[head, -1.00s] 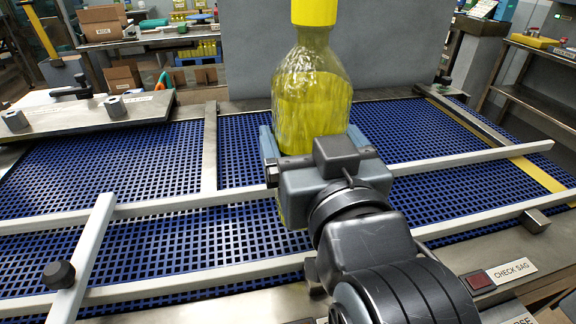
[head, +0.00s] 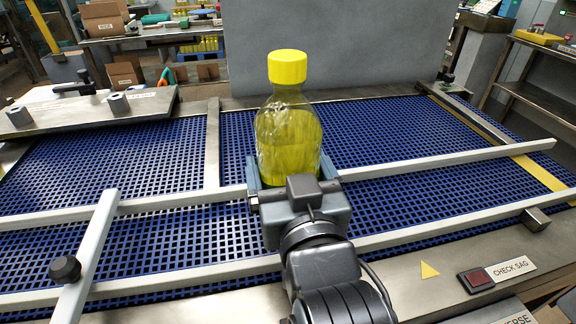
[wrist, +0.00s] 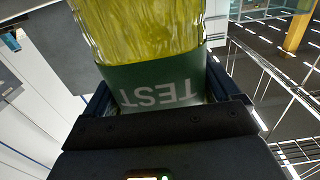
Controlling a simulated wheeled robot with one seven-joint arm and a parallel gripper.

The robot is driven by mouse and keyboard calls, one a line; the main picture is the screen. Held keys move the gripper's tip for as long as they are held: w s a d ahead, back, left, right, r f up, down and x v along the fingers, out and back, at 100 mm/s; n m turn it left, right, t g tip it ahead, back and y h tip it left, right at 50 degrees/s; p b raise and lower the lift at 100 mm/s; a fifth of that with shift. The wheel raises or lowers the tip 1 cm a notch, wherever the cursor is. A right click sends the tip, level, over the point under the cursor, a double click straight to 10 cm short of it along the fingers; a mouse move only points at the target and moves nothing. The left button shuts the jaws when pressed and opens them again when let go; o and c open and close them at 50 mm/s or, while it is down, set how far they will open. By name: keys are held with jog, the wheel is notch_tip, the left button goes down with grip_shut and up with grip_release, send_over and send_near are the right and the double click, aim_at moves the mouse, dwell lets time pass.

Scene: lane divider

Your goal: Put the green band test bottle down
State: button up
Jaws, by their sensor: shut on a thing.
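The test bottle (head: 288,135) is clear with yellow liquid and a yellow cap, and stands upright in my gripper (head: 292,186). My gripper is shut on its lower part, one finger on each side. In the wrist view the bottle (wrist: 140,35) shows a green band (wrist: 155,82) with the word TEST between the fingers (wrist: 158,100). The bottle is over the blue mesh conveyor belt (head: 150,165), near the far long rail. Its base is hidden behind my gripper, so I cannot tell whether it touches the belt.
Two long pale rails (head: 430,164) (head: 400,239) run across the belt. A short diagonal bar with a black knob (head: 64,269) crosses at the left. A grey panel (head: 340,50) stands behind. A red button (head: 476,281) and CHECK SAG label (head: 512,268) are at the front right.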

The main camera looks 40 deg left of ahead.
jog(key=o, duration=1.5)
jog(key=shift+f, duration=0.15)
jog(key=b+v, duration=0.2)
jog(key=v, duration=1)
